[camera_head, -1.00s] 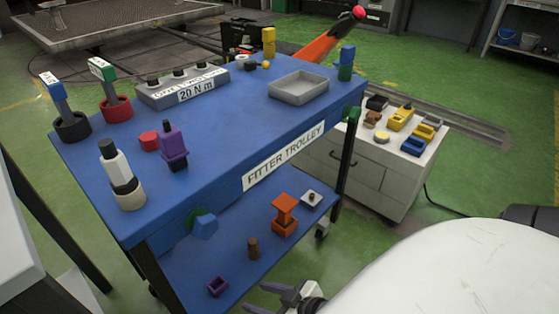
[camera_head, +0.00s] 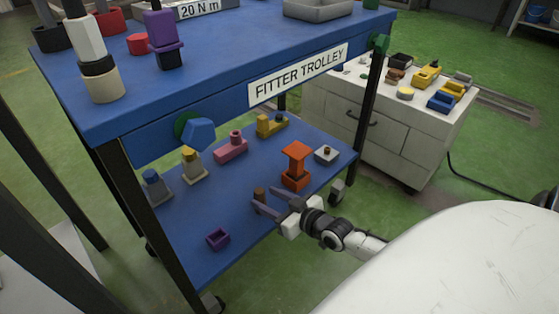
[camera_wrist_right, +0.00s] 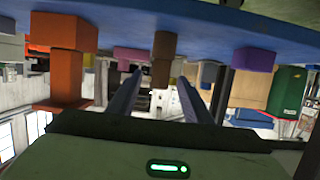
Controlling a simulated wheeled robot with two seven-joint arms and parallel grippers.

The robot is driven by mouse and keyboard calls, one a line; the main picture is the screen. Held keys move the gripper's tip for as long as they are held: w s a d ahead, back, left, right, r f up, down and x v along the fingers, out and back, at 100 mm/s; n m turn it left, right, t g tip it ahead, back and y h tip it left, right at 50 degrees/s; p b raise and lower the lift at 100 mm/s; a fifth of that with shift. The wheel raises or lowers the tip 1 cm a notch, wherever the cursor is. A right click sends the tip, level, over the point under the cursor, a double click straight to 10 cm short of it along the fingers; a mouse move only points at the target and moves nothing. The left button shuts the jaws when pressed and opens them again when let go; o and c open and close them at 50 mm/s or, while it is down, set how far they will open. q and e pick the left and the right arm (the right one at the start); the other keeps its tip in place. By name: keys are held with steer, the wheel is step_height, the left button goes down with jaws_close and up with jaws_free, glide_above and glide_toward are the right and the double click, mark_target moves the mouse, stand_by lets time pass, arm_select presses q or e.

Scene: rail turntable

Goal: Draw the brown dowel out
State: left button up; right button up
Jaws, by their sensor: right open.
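The brown dowel (camera_head: 259,193) stands upright on the blue lower shelf of the trolley, its lower part partly hidden by my right gripper. My right gripper (camera_head: 267,201) is open and reaches in low over the shelf from the right. The wrist view is upside down, with the shelf along the top. There the dowel (camera_wrist_right: 164,55) shows between the two fingertips (camera_wrist_right: 160,76) or just beyond them, with no visible contact. I cannot tell whether its foot sits in a hole. My left gripper is not in view.
An orange spool-shaped block (camera_head: 296,168) stands close behind the gripper. A purple open box (camera_head: 217,238) lies nearer the shelf's front. Pink (camera_head: 231,148), yellow (camera_head: 270,125) and grey pieces stand farther back. The trolley's blue top (camera_head: 225,85) overhangs the shelf.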

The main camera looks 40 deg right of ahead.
mark_target(264, 197)
steer(key=b+x, duration=0.1)
steer(key=x, duration=0.1)
steer(key=shift+w+a+f, duration=0.1)
steer(key=shift+w+f, duration=0.15)
steer(key=shift+w, duration=0.1)
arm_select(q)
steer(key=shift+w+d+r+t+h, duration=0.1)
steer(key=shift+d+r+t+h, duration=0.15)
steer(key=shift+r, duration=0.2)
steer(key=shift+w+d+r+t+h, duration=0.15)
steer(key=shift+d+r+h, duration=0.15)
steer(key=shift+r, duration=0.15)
arm_select(e)
steer(key=shift+w, duration=0.65)
steer(key=shift+c, duration=0.4)
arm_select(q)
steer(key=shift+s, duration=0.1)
arm_select(e)
jaws_close()
